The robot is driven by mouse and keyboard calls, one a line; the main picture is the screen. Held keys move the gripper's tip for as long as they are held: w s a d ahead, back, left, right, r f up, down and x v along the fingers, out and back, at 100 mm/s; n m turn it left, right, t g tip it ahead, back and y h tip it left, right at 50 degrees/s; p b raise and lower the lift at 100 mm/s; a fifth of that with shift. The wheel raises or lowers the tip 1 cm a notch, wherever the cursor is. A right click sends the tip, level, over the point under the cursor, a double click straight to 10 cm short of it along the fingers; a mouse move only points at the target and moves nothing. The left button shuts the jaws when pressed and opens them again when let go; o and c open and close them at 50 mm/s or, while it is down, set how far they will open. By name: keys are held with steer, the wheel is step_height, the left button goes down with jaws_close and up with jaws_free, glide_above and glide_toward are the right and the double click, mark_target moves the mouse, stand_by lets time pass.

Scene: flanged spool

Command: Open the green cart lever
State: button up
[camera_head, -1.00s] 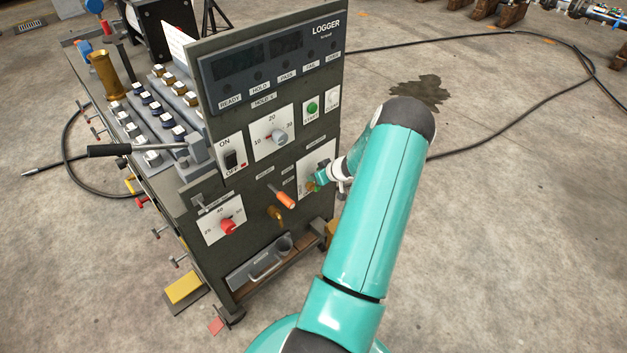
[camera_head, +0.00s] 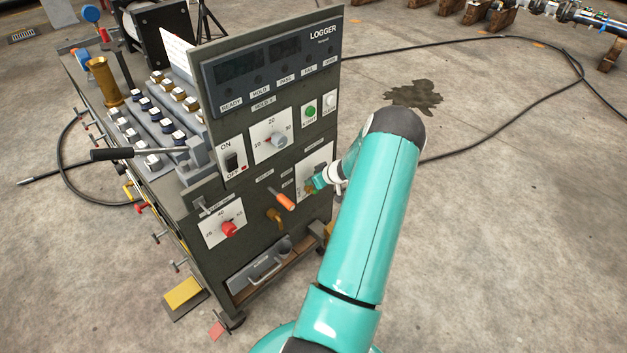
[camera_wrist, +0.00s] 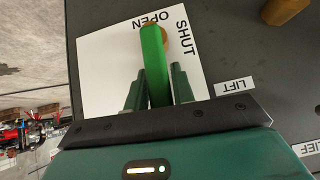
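The green lever (camera_wrist: 154,62) stands out from a white plate (camera_wrist: 98,68) marked OPEN and SHUT in the wrist view. A brass-coloured part shows behind its far end. My gripper (camera_wrist: 158,72) has one dark green finger on each side of the lever. The fingers look closed against it, with little or no gap near their bases. In the head view my gripper (camera_head: 321,182) is at the lower right of the cart's front panel, and the lever is mostly hidden behind it.
The dark LOGGER cart (camera_head: 262,240) carries an orange handle (camera_head: 285,201), a red knob (camera_head: 229,230) and a dial (camera_head: 278,141). A black-handled bar (camera_head: 125,154) sticks out left.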

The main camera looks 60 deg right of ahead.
steer(key=shift+o, duration=1.3)
steer(key=v, duration=1.3)
steer(key=shift+s+r, duration=0.25)
steer(key=shift+r, duration=0.1)
